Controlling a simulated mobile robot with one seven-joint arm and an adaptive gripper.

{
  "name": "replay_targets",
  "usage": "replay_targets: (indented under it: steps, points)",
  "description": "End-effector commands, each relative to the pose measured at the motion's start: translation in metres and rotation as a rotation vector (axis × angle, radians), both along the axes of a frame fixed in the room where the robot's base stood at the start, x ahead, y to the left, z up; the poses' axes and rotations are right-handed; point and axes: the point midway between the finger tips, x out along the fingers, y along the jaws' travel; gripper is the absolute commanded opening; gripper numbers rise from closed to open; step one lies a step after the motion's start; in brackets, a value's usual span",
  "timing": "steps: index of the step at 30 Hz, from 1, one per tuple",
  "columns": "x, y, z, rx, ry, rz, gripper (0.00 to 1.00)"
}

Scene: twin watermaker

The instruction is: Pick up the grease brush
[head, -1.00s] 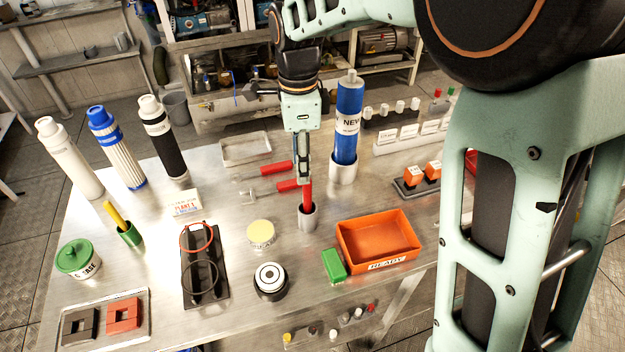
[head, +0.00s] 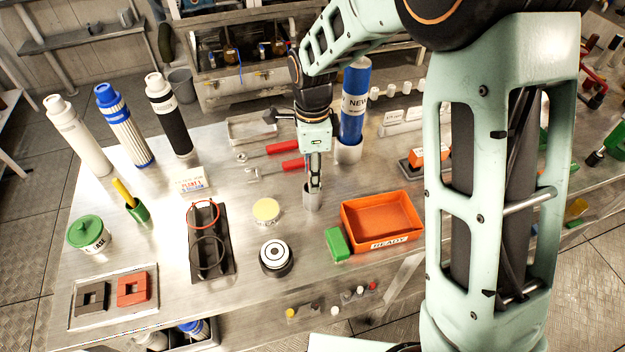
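A yellow handle (head: 122,192) leans out of a small green cup (head: 137,211) at the left of the table, near a white tub with a green lid (head: 89,234) marked as grease. Which of these two tools is the grease brush I cannot tell for certain. The fingers are too small and edge-on to show whether they are open or shut.
An orange bin (head: 382,221) and green block (head: 337,244) stand right of the metal cup. A black stand with rings (head: 211,243) and several tall filters (head: 124,125) occupy the left.

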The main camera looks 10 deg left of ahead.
Motion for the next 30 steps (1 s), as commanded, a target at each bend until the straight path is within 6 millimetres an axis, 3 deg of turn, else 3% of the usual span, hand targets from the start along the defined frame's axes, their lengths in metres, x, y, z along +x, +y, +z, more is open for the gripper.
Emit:
replay_targets:
  steps: [1,11,20,30]
  points:
    - [0.000,0.000,0.000,0.000,0.000,0.000,0.36]
    - [0.000,0.000,0.000,0.000,0.000,0.001,0.00]
    - [0.001,0.000,0.005,0.001,-0.003,0.001,0.00]
    - [0.001,0.001,0.066,0.003,-0.005,0.001,0.00]
